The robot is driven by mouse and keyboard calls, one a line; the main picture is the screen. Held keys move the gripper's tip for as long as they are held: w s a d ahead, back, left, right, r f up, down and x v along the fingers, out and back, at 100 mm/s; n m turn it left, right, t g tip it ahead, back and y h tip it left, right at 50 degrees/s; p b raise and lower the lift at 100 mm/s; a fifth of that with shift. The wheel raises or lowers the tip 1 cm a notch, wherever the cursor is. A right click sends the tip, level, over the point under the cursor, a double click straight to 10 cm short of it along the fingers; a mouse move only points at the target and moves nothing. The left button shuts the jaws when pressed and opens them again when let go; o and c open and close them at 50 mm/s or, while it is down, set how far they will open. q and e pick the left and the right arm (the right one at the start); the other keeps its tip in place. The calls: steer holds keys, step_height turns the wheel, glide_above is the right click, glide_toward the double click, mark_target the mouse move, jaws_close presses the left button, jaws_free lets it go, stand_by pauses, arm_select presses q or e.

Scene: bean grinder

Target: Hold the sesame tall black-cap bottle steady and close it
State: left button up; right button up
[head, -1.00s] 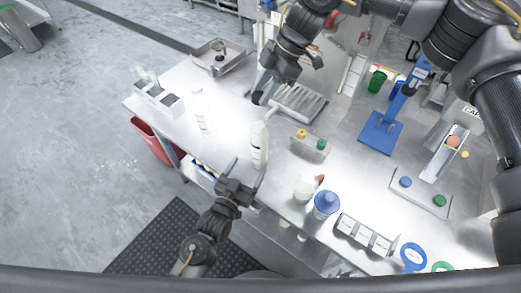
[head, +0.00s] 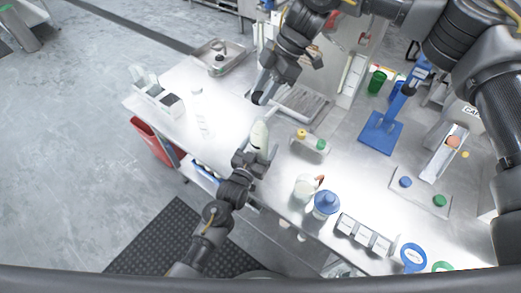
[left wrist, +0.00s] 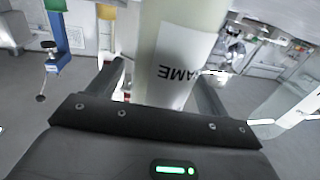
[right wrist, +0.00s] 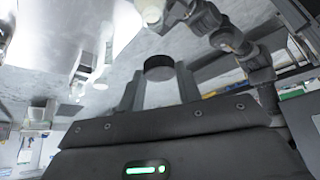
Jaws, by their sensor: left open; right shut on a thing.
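The sesame bottle (head: 259,133) is tall and pale and stands upright on the metal table, its top uncapped. Its label, partly readable, shows in the left wrist view (left wrist: 172,82). My left gripper (head: 254,157) is open, with its fingers on either side of the bottle's body; I cannot tell if they touch it. My right gripper (head: 261,96) is shut on the black cap (right wrist: 159,68) and holds it above the table, behind and apart from the bottle. The bottle's lower part is hidden by my left gripper in the head view.
A ribbed metal tray (head: 302,101) lies close to the right. A small holder (head: 311,143) with yellow and green caps, a white jug (head: 305,187) and a blue-topped container (head: 326,203) stand to the right.

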arm_select(q)
steer(key=c, duration=1.5)
arm_select(e)
glide_above(259, 119)
steer(key=d, duration=0.1)
steer(key=shift+w+d+f, duration=0.1)
steer(key=shift+w+f, duration=0.05)
steer(key=shift+f, duration=1.1)
steer(key=shift+w+d+f, duration=0.1)
steer(key=shift+w+f, duration=0.05)
steer(key=shift+f, duration=1.1)
steer(key=shift+f, duration=0.15)
steer(key=shift+f, duration=0.75)
steer(key=shift+f, duration=0.55)
